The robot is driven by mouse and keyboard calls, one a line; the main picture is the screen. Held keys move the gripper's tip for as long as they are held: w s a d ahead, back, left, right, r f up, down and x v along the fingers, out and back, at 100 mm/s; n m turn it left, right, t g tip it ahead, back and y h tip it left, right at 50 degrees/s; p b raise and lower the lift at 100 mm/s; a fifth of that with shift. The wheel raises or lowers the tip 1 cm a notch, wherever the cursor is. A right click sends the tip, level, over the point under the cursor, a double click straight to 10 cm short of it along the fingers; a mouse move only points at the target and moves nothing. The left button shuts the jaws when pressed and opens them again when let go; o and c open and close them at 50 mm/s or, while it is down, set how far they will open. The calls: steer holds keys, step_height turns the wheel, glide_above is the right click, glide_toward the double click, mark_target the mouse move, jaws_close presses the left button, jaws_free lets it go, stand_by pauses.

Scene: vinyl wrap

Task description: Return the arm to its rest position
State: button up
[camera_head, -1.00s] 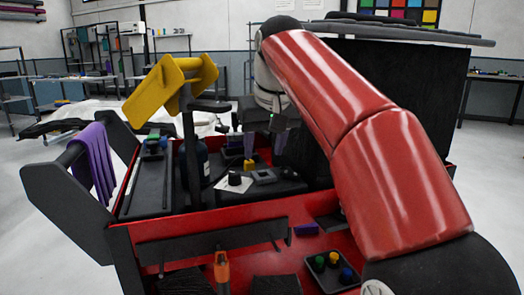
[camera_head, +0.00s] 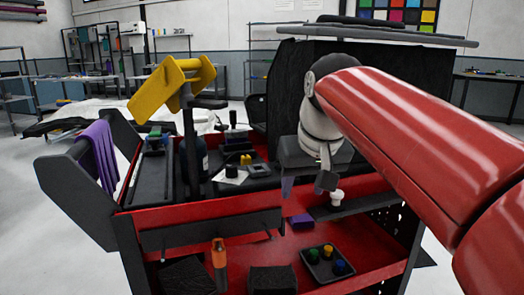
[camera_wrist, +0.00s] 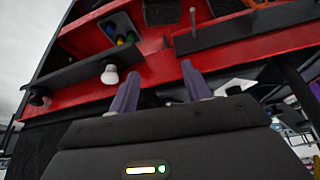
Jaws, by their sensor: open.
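My red arm (camera_head: 430,140) reaches in from the right in the head view. My gripper (camera_head: 306,184) points down over the red cart (camera_head: 215,233), near its right side. In the wrist view my gripper (camera_wrist: 160,88) shows two purple-grey fingers, spread apart with nothing between them. A white knob-like piece (camera_head: 337,196) stands just right of the fingers on a dark ledge. It also shows in the wrist view (camera_wrist: 110,75), left of the fingers and apart from them.
A tray with coloured knobs (camera_head: 328,262), a purple block (camera_head: 301,221) and an orange-handled tool (camera_head: 218,255) are on the lower part of the cart. A yellow holder (camera_head: 175,85) rises at the left. A tall black panel (camera_head: 330,65) stands behind my gripper.

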steer(key=s+d+f+m, duration=0.1)
steer(key=s+d+f, duration=0.3)
steer(key=s+f, duration=0.4)
steer(key=s+d+f+m+h, duration=0.1)
steer(key=s+d+f, duration=0.2)
steer(key=s+f, duration=0.6)
step_height(320, 180, down, 2)
steer(key=shift+d+f+t, duration=0.2)
steer(key=shift+d+t, duration=0.2)
steer(key=shift+c, duration=0.2)
stand_by(0.3)
